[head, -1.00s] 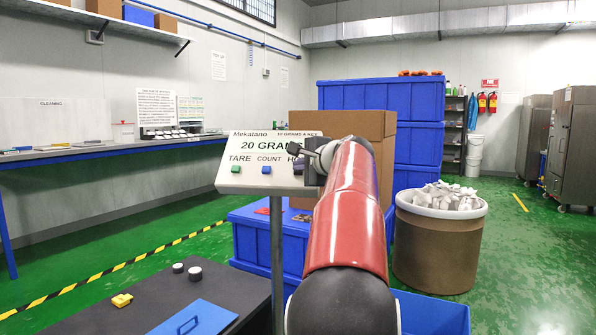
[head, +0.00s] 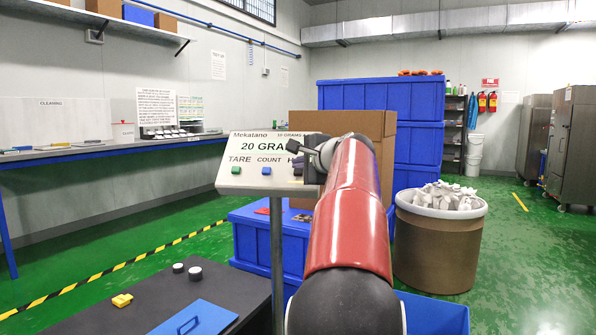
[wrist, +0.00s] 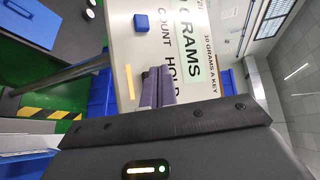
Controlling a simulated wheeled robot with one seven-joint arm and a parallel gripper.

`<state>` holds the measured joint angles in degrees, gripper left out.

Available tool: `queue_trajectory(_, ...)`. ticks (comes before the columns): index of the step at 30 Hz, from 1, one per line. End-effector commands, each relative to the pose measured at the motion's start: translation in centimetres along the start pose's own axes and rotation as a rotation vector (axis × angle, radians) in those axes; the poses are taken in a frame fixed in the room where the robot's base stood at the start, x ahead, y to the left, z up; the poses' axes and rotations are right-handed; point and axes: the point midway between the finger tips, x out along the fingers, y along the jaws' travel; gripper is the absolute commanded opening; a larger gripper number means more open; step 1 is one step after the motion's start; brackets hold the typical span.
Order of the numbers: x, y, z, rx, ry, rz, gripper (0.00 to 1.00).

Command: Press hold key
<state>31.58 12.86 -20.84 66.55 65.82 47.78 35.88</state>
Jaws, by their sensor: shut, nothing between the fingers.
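The sloped white panel (head: 248,186) stands on a grey post left of my arm. Its display reads 20 GRAMS, with TARE, COUNT and HOLD labels below. A green key (head: 236,170) sits under TARE and a blue key (head: 266,171) under COUNT; the blue key also shows in the wrist view (wrist: 141,21). My gripper (wrist: 154,72) is shut and empty, its fingertips at the panel beside the HOLD label (wrist: 174,78). Contact cannot be told.
An orange-yellow strip (wrist: 130,82) lies on the panel near the fingers. A dark table (head: 150,310) with a blue clipboard-like item (head: 195,318) is below left. A cardboard box (head: 384,125) and blue crates (head: 345,97) stand behind; a drum of white pieces (head: 437,250) is right.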

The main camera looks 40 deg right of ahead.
Motion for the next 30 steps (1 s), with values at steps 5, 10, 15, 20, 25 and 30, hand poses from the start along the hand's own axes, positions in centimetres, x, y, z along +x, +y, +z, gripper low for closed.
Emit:
queue_trajectory(5,0.0,0.0,0.0,0.0,0.0,0.0,0.0)
queue_trajectory(10,-0.5,-0.5,0.4,-0.001,0.0,-0.001,0.0)
queue_trajectory(15,-1.7,-1.4,1.2,-0.001,-0.001,-0.001,0.0)
queue_trajectory(20,-2.8,-2.2,2.1,-0.001,-0.001,0.0,0.0)
queue_trajectory(25,-3.5,-2.6,2.6,0.0,-0.001,0.0,0.0)
queue_trajectory(30,-3.5,-2.5,2.6,0.0,0.0,0.0,0.0)
